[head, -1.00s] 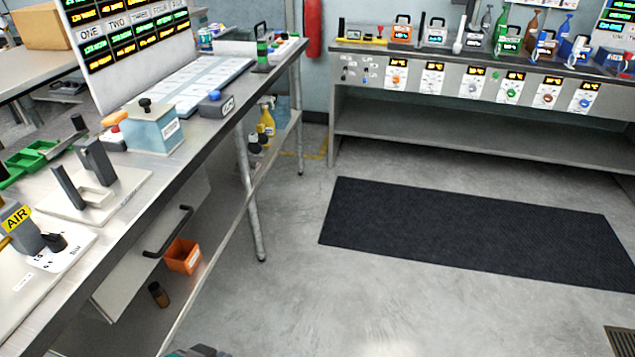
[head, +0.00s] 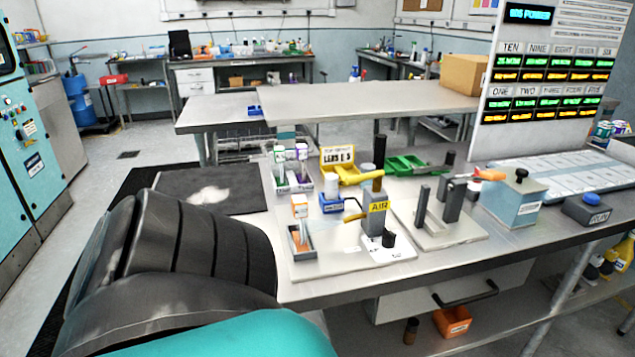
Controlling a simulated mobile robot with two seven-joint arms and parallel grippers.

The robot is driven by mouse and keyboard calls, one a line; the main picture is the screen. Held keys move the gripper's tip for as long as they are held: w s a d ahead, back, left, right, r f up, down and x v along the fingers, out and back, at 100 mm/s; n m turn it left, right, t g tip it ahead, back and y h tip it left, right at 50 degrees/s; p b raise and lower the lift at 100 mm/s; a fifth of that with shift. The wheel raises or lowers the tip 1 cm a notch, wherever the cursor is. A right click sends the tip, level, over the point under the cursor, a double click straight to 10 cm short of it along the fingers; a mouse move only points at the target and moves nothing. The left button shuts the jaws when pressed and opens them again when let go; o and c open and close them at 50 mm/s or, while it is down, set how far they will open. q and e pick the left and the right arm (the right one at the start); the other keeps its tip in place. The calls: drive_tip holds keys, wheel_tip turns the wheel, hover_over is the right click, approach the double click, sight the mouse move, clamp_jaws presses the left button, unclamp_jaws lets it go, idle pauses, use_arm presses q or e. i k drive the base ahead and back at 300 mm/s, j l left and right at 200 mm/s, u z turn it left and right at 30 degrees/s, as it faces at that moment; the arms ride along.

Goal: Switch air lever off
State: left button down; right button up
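The air unit is a grey upright block (head: 377,222) with a yellow "AIR" label (head: 378,207), on a white plate on the bench in the head view. A small black knob (head: 389,238) is at the block's foot. Neither gripper is in view; my dark ribbed and teal arm parts fill the lower left.
To the right of the air unit stand a plate with dark uprights (head: 452,200), a light-blue box (head: 516,203) and a RUN button box (head: 587,210). To its left are a blue-white container (head: 331,190) and a small grey tray (head: 302,242). Dark mat (head: 215,190) lies at left.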

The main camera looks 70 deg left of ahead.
sight(377, 176)
drive_tip(key=j+u, duration=0.1)
drive_tip(key=u, duration=2.1)
